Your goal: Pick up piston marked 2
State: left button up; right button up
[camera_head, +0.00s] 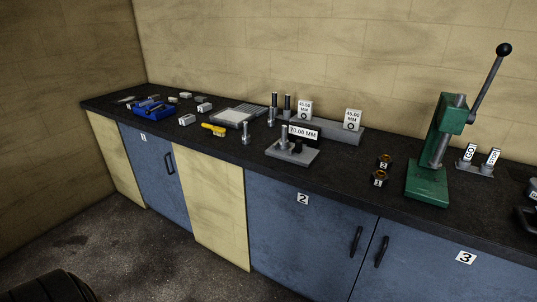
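Two small dark pieces with brass-coloured tops stand on the black bench top, left of the green press. The rear piece (384,160) bears a small tag that seems to read 2. The front piece (379,178) bears a tag too small to read surely. I take the rear one for the piston marked 2. The two stand close together, apart from the press. Neither of my grippers is in view.
The green arbor press (428,178) stands right of the pieces, its lever raised. A grey plate with posts and a 70.00 MM sign (303,133) stands to their left. Several tools and a blue item (152,110) lie farther left. Blue cabinet doors (306,240) are below.

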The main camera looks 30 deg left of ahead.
aim_at(284, 143)
jog(key=u, duration=0.05)
jog(key=k, duration=0.4)
jog(key=z, duration=0.7)
jog(key=i, duration=1.6)
jog(key=u, duration=0.65)
